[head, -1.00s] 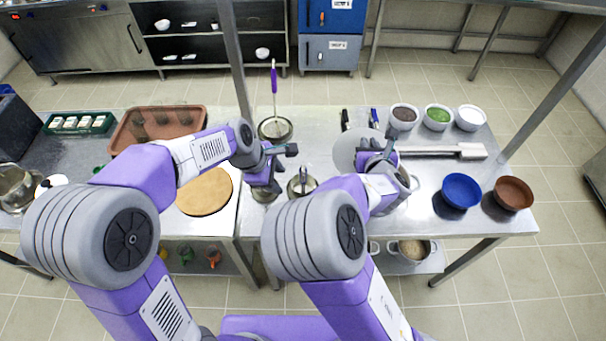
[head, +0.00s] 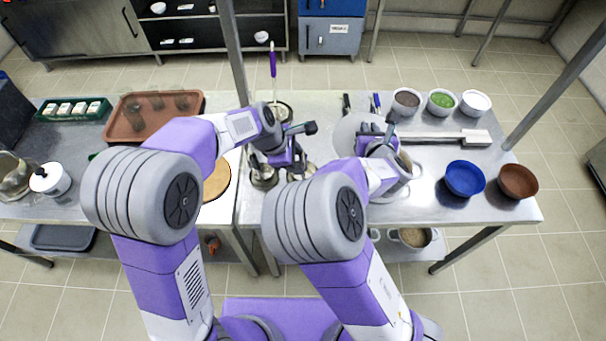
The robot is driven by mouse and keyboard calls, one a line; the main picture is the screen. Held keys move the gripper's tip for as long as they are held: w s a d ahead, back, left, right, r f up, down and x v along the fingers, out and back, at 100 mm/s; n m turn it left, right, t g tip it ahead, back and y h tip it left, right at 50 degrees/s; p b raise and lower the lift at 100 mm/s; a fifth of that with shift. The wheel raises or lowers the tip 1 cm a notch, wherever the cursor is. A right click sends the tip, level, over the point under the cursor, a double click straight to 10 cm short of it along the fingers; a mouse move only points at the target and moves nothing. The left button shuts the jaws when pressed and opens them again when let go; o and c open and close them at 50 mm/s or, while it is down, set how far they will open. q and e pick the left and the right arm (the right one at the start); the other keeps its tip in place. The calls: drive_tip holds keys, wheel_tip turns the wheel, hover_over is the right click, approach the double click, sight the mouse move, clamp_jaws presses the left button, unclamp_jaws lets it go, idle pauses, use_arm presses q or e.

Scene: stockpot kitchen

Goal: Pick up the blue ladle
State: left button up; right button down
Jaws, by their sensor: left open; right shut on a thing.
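My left gripper (head: 294,150) is open and empty, above and just behind two small metal containers on the table's left part, the left one (head: 264,177) and the right one (head: 302,173). A tall purple-handled utensil (head: 273,64) stands upright behind it, its lower end at a round metal holder (head: 284,110). I cannot pick out a ladle that is clearly blue. My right gripper (head: 384,146) is shut at the rim of a metal stockpot (head: 404,178); what its jaws hold is hidden by my arm.
A white disc (head: 350,130) lies behind the stockpot, with a black-handled (head: 346,102) and a blue-handled tool (head: 376,102). Several filled bowls stand at the back right. A blue bowl (head: 464,178) and a brown bowl (head: 517,181) stand at right. A post (head: 235,55) rises behind my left gripper.

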use_arm(q)
drive_tip(key=shift+x, duration=1.1)
drive_tip(key=shift+a, duration=0.1)
clamp_jaws()
drive_tip(key=shift+r, duration=0.1)
idle(0.4)
